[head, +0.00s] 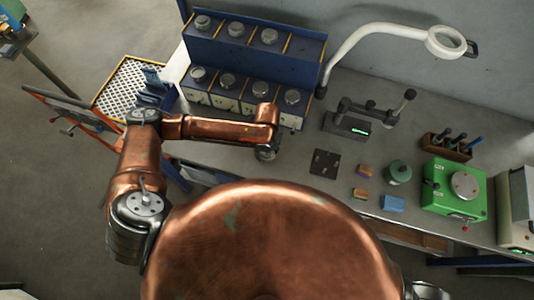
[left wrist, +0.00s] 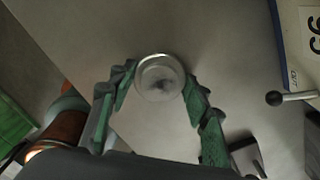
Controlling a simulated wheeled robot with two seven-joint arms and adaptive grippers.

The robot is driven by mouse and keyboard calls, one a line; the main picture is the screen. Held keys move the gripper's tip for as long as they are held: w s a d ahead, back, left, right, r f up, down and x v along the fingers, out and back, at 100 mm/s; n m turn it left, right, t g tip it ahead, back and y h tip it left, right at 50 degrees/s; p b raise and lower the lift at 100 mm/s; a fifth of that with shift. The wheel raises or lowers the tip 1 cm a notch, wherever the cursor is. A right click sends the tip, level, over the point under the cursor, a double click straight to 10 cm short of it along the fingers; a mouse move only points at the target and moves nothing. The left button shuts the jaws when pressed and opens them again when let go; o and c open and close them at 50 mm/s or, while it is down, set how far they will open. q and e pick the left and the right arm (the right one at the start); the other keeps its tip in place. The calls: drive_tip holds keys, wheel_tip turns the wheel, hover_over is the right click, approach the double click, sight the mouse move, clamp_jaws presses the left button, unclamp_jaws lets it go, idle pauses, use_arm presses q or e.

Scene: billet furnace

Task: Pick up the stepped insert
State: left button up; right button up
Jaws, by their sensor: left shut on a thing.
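The stepped insert is a round, pale metal piece (left wrist: 160,72) with a raised rim and a dark centre, seen in the left wrist view. It sits between the fingertips of my left gripper (left wrist: 158,84), whose green pads press on its two sides. In the head view my left gripper (head: 266,154) shows only partly below the end of my copper arm, in front of the rack. The insert cannot be made out there. My right gripper is out of view.
A blue stepped rack (head: 250,60) with several round metal pieces stands behind my left gripper. To the right on the grey bench are a dark plate (head: 325,162), a gauge stand (head: 346,125), small blocks and a green machine (head: 453,187). A magnifier lamp (head: 375,35) arches above.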

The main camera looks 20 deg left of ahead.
use_arm(q)
clamp_jaws()
drive_tip(key=shift+r, duration=0.15)
idle(0.4)
